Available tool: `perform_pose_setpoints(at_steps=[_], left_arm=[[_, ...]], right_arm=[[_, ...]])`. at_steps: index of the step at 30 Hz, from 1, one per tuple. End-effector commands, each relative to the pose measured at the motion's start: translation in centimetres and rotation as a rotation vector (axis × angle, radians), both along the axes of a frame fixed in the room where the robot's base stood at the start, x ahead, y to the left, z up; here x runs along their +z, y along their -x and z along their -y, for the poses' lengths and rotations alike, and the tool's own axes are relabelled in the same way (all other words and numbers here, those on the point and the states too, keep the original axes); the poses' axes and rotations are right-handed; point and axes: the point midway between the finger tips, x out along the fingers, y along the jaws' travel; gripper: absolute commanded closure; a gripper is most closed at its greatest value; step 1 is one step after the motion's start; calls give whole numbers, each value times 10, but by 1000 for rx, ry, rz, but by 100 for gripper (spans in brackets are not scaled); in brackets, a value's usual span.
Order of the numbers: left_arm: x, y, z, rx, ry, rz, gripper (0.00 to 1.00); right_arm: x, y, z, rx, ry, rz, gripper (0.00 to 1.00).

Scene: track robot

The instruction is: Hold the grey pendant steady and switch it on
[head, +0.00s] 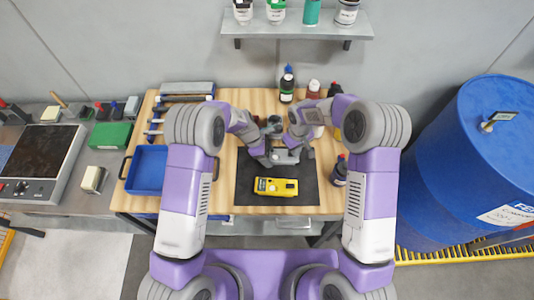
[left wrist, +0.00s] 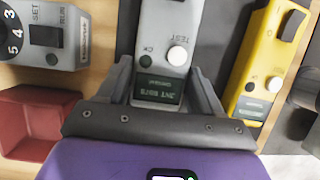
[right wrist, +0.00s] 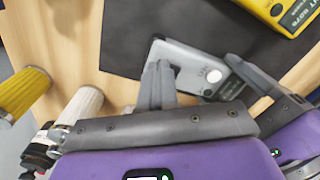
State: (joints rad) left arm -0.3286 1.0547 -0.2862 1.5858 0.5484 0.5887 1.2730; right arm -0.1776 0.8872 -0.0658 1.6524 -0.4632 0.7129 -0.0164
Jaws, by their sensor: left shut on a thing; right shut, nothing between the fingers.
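The grey pendant (head: 288,157) is on the dark mat (head: 245,180) on the workbench. In the left wrist view the pendant (left wrist: 150,50) shows a round white button by the word TEST, a dark green OK light and a small dark screen. My left gripper (head: 270,158) is shut on its screen end, one finger on each side. My right gripper (right wrist: 160,75) is shut and empty, its fingertips beside the pendant (right wrist: 190,62) and overlapping its edge in the right wrist view. I cannot tell whether they touch it. The pendant's switch is not clearly visible.
A yellow device (head: 276,187) lies nearer me on the mat. A grey box with a dial (left wrist: 45,35) and a red bin (left wrist: 35,110) are beside the left gripper. A blue tray (head: 149,170) is at left.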

Motion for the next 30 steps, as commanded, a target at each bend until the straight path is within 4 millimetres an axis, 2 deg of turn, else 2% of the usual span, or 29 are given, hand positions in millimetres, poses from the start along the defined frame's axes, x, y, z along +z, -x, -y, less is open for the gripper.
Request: perform_pose_setpoints(at_steps=[12,26,27,30], left_arm=[[0,-1,-1,6,-2,3,83],[-1,-2,-1,7,-3,4,83],[-1,-2,-1,7,-3,4,28],[-1,-1,-1,7,-3,3,13]], right_arm=[[45,-2,-1,2,-2,7,100],[51,-2,-1,2,-2,6,100],[51,-2,-1,2,-1,6,100],[51,-2,-1,2,-1,6,100]])
